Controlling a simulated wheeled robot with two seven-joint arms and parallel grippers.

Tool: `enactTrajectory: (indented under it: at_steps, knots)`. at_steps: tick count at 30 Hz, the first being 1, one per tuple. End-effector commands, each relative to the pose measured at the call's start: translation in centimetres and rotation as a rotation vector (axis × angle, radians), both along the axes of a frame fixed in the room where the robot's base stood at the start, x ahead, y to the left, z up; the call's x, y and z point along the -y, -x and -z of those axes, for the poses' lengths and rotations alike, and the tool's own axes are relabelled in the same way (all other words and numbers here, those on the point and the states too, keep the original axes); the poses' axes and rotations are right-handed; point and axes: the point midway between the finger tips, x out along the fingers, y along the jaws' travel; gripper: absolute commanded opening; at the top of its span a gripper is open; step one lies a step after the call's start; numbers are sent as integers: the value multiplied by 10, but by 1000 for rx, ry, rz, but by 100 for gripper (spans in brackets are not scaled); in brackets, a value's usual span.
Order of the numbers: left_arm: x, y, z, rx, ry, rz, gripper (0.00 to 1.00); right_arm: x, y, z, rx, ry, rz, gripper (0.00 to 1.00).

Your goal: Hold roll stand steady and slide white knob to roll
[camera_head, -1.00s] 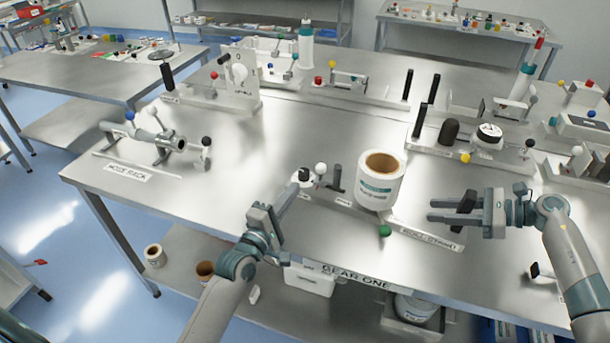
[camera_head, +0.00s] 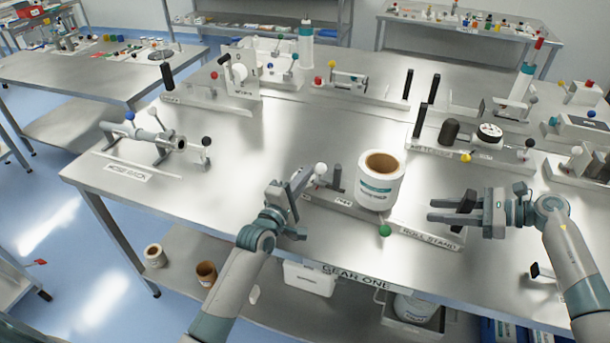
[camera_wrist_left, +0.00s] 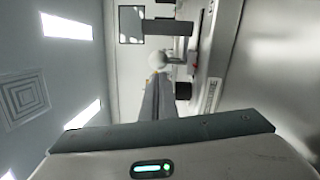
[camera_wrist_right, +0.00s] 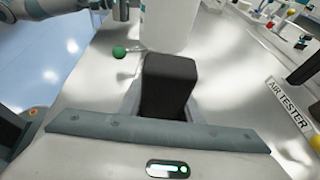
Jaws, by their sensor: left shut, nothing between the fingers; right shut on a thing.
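The roll stand (camera_head: 400,228) is a low grey base at the table's front edge. A white roll (camera_head: 368,200) with a brown core stands upright on it. The white knob (camera_head: 320,168) is at the stand's left end, left of a dark upright post (camera_head: 337,176). My left gripper (camera_head: 306,175) is shut and empty, its tips close to the knob; in the left wrist view the white knob (camera_wrist_left: 157,60) is just beyond the fingertips, contact unclear. My right gripper (camera_head: 450,208) is shut on a black block (camera_wrist_right: 168,85) at the stand's right end.
A green ball knob (camera_head: 384,230) sticks out at the stand's front. The hose rack (camera_head: 150,145) is at the left, and the air tester (camera_head: 480,150) is behind at the right. Bare table lies left of and behind the stand.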

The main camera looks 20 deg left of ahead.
Motion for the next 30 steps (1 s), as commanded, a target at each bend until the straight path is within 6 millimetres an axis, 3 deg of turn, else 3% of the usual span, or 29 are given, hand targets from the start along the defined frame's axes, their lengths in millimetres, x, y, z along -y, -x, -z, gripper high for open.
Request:
enactTrajectory:
  at_steps: [1, 13, 30]
  knots:
    - [2, 0, 1, 0, 1, 0, 0, 0, 5, 13, -14, 14, -5, 0]
    - [48, 5, 2, -1, 5, 2, 0, -1, 5, 13, -13, 13, -6, 0]
    - [53, 10, 2, -1, 4, 7, 0, -2, 5, 13, -12, 11, -6, 0]
